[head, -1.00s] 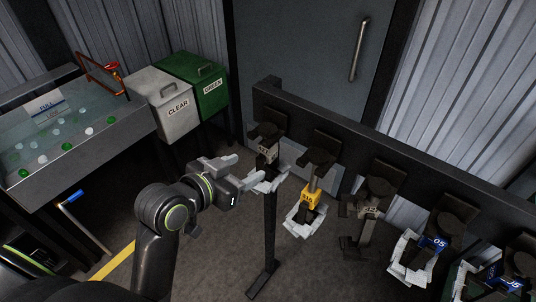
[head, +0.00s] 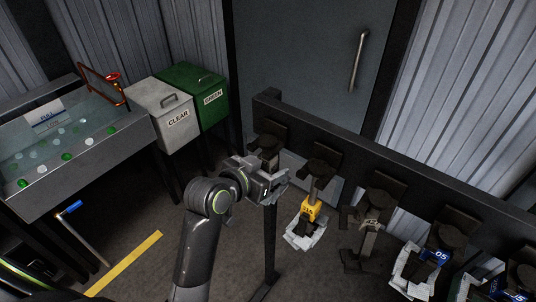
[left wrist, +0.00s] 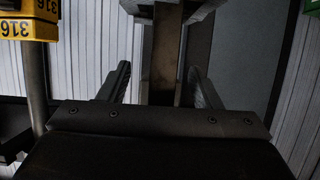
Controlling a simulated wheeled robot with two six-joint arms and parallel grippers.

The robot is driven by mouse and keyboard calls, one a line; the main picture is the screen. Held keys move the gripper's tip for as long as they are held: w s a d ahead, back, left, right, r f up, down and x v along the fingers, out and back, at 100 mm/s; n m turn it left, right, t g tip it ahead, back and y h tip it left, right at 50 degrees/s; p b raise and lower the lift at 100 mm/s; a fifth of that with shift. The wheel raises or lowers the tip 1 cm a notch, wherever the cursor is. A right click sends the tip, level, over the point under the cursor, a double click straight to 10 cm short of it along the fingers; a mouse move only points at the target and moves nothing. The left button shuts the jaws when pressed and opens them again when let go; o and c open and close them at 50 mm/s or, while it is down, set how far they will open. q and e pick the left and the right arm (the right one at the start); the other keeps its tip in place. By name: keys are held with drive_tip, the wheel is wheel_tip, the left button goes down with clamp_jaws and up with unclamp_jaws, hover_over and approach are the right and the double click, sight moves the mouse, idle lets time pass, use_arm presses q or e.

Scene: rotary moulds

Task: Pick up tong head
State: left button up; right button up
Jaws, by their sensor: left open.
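Several tong heads hang in a row on a dark rack. The leftmost tong head (head: 267,146) is partly hidden behind my left gripper (head: 281,180). In the left wrist view, my left gripper (left wrist: 159,76) is open, with one finger on each side of a brownish upright bar (left wrist: 166,50); I cannot tell whether they touch it. The second tong head has a yellow block (head: 310,208) and pale jaws; its block, marked 316, also shows in the left wrist view (left wrist: 28,24). A dark tong head (head: 371,222) and one with a blue tag (head: 436,254) hang further right. My right gripper is out of view.
The dark rack rail (head: 400,168) runs behind the tong heads, before a grey door (head: 300,60). A trough (head: 75,160) of small balls is at far left.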

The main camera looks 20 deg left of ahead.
use_arm(q)
drive_tip(key=shift+c, duration=0.2)
clamp_jaws()
drive_tip(key=shift+r, duration=0.2)
drive_tip(key=shift+r, duration=0.55)
drive_tip(key=s+a+p, duration=0.2)
drive_tip(key=s+a, duration=0.1)
drive_tip(key=s, duration=0.5)
drive_tip(key=s+a+p, duration=0.2)
drive_tip(key=s+a, duration=0.1)
drive_tip(key=s, duration=0.6)
drive_tip(key=shift+p, duration=0.4)
drive_tip(key=shift+w+a, duration=0.1)
